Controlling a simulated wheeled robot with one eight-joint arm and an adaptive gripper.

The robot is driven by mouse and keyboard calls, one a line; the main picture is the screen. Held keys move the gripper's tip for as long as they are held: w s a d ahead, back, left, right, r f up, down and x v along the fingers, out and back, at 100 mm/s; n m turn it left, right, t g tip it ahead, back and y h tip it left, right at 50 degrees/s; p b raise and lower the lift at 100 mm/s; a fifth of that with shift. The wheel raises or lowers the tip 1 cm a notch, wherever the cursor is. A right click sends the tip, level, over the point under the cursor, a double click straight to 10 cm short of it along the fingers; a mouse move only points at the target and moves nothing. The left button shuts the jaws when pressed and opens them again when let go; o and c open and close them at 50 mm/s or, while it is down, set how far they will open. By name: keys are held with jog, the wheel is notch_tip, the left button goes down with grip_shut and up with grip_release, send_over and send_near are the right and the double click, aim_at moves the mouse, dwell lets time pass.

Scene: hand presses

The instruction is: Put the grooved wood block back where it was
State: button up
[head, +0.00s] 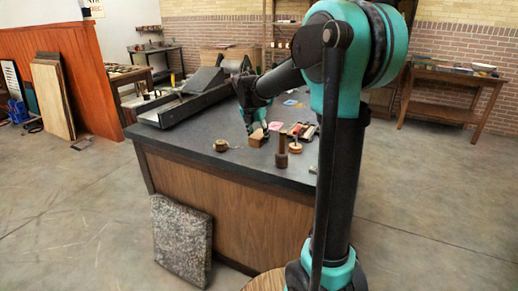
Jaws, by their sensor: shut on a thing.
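The groove is too small to make out. I cannot tell whether the block rests on the counter or is held just above it.
A round brass-coloured item (221,145) lies left of the block. A dark upright cylinder (282,150) and a small round wooden piece (295,147) stand close on the right. A long dark press (190,100) fills the counter's left part.

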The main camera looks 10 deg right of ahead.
aim_at(259, 155)
jog(key=shift+f, duration=2.85)
jog(key=shift+f, duration=0.15)
jog(key=o, duration=1.2)
jog(key=v, duration=1.2)
jog(key=shift+r, duration=0.25)
jog(key=shift+w, duration=0.1)
